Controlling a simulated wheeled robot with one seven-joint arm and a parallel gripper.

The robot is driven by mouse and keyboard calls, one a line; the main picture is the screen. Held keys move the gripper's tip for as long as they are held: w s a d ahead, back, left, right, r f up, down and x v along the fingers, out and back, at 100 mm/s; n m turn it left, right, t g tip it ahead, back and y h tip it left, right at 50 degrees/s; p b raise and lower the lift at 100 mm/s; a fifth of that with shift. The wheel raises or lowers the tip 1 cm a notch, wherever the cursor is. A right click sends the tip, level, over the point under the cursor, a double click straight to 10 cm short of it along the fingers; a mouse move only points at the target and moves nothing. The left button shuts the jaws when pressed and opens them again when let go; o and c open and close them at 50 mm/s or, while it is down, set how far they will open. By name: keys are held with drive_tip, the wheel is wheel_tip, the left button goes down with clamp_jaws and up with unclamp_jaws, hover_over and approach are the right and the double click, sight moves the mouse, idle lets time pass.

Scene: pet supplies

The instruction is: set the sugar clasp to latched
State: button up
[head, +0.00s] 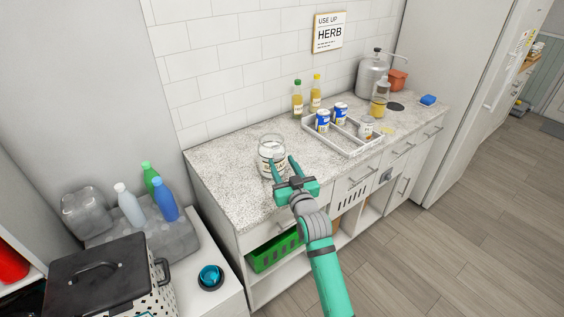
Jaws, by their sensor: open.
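A clear glass jar (271,148) with pale contents and a dark-lettered label stands upright at the front left of the speckled counter. The label is too small to read surely; it is the likeliest sugar jar. Its clasp is too small to make out, so I cannot tell its state. My green gripper (283,163) is open at the jar's front right side, its two fingers pointing at the jar and overlapping its lower part in the picture. I cannot tell whether they touch it. Nothing shows between the fingers.
A divided white tray (345,146) with several cans is right of the jar. Two yellow bottles (298,99) stand by the wall. A metal dispenser (371,77) is at the back right. The counter (222,172) is bare left of the jar. A black-lidded bin (97,275) stands front left.

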drive_tip(key=shift+x, duration=1)
drive_tip(key=shift+a, duration=0.15)
